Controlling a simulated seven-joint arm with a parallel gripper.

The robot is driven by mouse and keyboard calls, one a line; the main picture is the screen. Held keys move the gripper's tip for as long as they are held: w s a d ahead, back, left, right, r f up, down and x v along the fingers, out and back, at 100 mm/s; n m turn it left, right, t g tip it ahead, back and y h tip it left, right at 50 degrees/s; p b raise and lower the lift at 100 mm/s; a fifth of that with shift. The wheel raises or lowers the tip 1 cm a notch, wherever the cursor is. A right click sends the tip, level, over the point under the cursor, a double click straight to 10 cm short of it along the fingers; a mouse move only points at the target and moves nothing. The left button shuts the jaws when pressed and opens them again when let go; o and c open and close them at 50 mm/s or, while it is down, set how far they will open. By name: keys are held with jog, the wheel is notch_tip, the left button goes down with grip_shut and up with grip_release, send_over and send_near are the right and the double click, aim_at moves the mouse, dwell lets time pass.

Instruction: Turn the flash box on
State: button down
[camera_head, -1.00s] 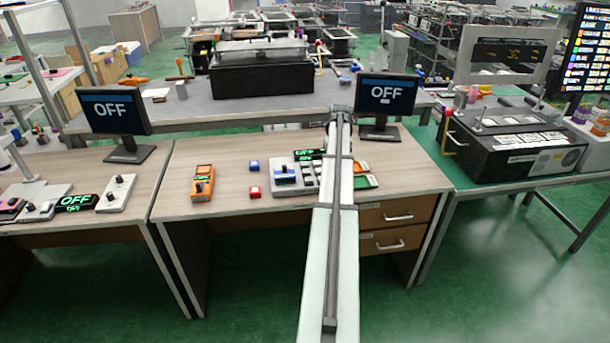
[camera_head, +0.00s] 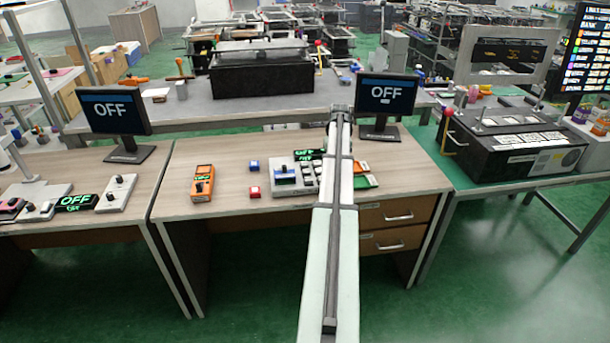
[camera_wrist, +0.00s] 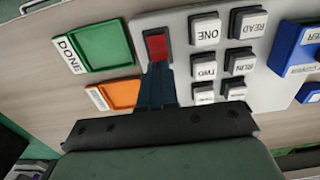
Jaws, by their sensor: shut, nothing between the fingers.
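A grey control panel (camera_head: 286,191) sits on the middle desk, partly hidden behind my arm in the head view. In the wrist view the panel (camera_wrist: 181,22) carries a red switch (camera_wrist: 157,46) in a dark frame and white buttons (camera_wrist: 205,32), some labelled ONE, TWO, RUN and READ. My gripper (camera_wrist: 156,66) is shut and empty. Its fingertips are at the lower edge of the red switch in the picture; I cannot tell whether they touch it. A small green display (camera_head: 308,154) stands behind the panel, partly hidden. The monitor (camera_head: 388,95) behind it reads OFF. No label names the flash box.
A green tray marked DONE (camera_wrist: 76,56) and an orange tray (camera_wrist: 103,96) lie beside the panel.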

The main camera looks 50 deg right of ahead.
jog(key=shift+f, duration=0.95)
dwell(1.0)
jog(key=shift+r, duration=3.5)
